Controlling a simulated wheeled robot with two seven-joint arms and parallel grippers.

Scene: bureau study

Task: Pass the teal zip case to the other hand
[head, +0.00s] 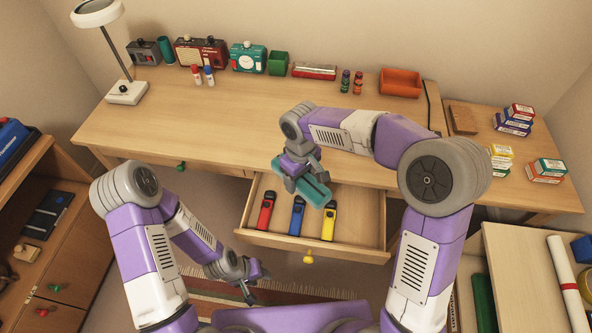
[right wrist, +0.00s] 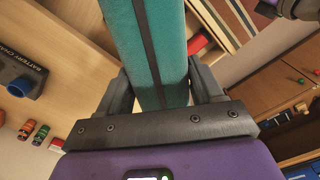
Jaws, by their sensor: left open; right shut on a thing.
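The teal zip case (head: 314,190) is in my right gripper (head: 304,184), above the open drawer (head: 255,224). In the right wrist view the case (right wrist: 140,40) stands between the two fingers, with a dark zip line along it. My right gripper also shows in the right wrist view (right wrist: 158,95), shut on the case. My left gripper (head: 252,286) is open and empty, low in front of the drawer and apart from the case.
The drawer holds a red (head: 266,211), a blue (head: 297,215) and a yellow stapler-like tool (head: 329,221). The desk top (head: 220,115) is bare in the middle. A lamp (head: 125,92) stands at its left end. Stacked small boxes (head: 545,170) sit at the right.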

